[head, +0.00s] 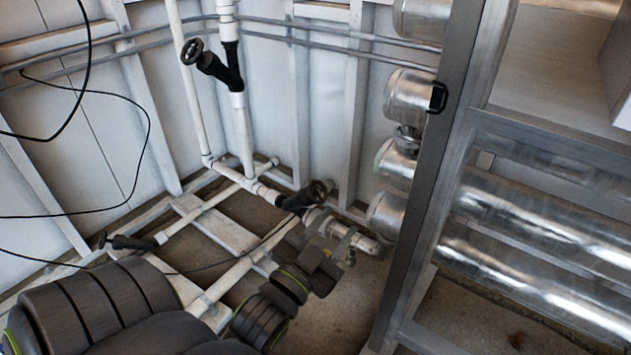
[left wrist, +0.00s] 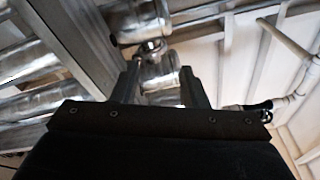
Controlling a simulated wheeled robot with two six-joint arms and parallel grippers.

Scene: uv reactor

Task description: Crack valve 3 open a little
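Three dark valves with round handwheels show in the head view, and I can read no numbers, so I cannot tell which is valve 3. One handwheel (head: 192,51) is on the upright pipe at the upper left. Another handwheel (head: 316,193) is low in the middle, close behind my left gripper (head: 342,240). A third handwheel (head: 103,239) is low at the left. In the left wrist view my left gripper (left wrist: 162,70) has its fingers apart with nothing between them. A dark valve part (left wrist: 262,108) shows right of the fingers there. My right gripper is not in view.
Shiny metal cylinders (head: 408,95) stand right of the valves, behind a grey frame post (head: 430,180). White pipes (head: 240,275) run low along the floor. Thin black cables (head: 145,115) hang at the left. Bare floor (head: 350,295) shows right of my left arm.

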